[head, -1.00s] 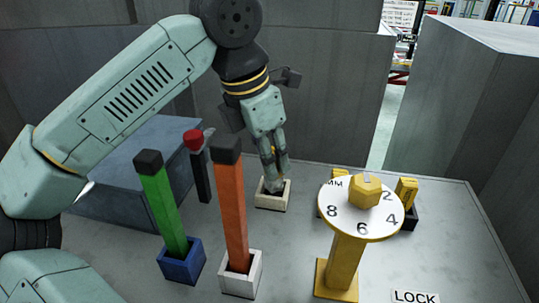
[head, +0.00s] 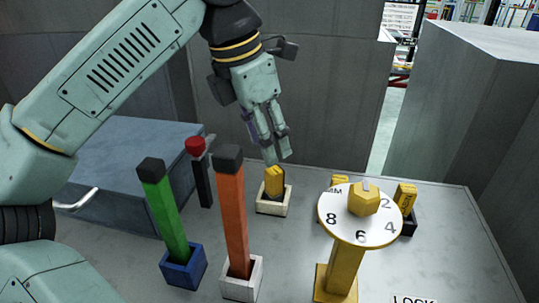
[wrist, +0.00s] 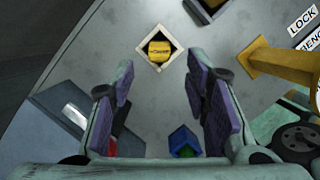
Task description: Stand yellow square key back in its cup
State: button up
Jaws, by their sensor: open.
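The yellow key (head: 274,181) stands upright in a small white cup (head: 272,208) at the middle back of the table. In the wrist view the yellow key (wrist: 159,50) sits inside the white square rim of its cup (wrist: 153,66), ahead of the fingers. My gripper (head: 277,160) is open and empty, just above the key and apart from it. The wrist view shows my gripper (wrist: 163,95) with its purple-padded fingers spread wide and nothing between them.
A green bar (head: 165,210) in a blue cup and an orange bar (head: 233,215) in a white cup stand at front left. A red-topped lever (head: 199,170) is behind them. The yellow dial post (head: 344,262) stands right, with other yellow keys (head: 405,198) behind it.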

jog(key=v, duration=0.7)
jog(key=shift+r, duration=0.25)
jog(key=shift+r, duration=0.1)
